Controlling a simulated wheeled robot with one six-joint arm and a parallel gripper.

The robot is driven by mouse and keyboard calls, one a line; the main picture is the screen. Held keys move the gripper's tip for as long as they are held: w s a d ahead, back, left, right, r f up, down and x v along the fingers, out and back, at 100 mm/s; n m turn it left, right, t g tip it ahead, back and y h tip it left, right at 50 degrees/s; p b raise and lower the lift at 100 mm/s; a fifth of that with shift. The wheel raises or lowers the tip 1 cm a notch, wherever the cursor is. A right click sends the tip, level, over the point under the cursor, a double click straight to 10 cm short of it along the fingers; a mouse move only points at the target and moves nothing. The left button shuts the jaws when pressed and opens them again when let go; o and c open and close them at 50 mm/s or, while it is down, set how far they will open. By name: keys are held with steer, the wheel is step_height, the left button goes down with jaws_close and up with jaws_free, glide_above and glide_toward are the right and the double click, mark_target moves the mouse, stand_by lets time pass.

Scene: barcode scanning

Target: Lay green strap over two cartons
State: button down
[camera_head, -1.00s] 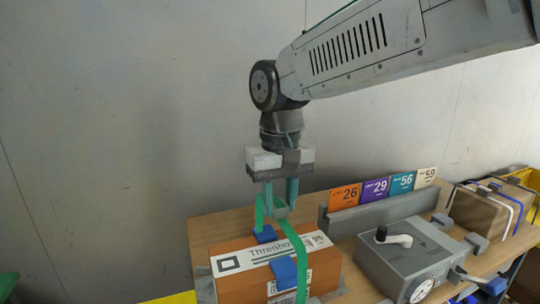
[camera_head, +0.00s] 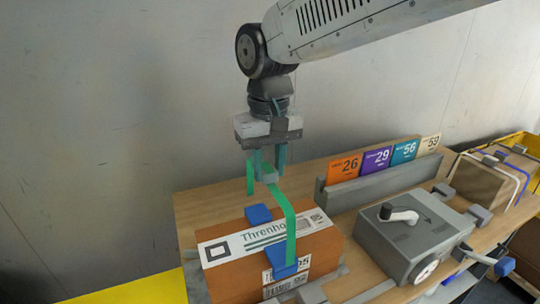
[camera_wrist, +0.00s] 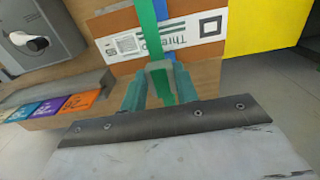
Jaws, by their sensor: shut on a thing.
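The green strap (camera_head: 291,228) runs from my gripper (camera_head: 268,165) down across the top of an orange-brown carton (camera_head: 318,247) with a white label. Its lower end meets a blue block (camera_head: 287,270) at the carton's front. A short loose end (camera_head: 250,179) hangs left of my fingers. A second blue block (camera_head: 258,214) sits at the carton's back edge. My gripper is shut on the strap above and behind the carton. In the wrist view the strap (camera_wrist: 148,22) runs between my fingers over the carton. A second, brown carton (camera_head: 488,187) with white and blue bands stands at the far right.
A grey box with a crank and dial (camera_head: 405,238) stands between the cartons. A yellow surface (camera_head: 150,288) lies lower left. Bare wooden table (camera_head: 205,215) shows left of the carton.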

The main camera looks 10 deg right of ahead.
mark_target(269, 181)
steer(key=shift+f, duration=6.8)
steer(key=c, duration=1)
jaws_free()
step_height(269, 181, up, 8)
steer(key=shift+f, duration=0.1)
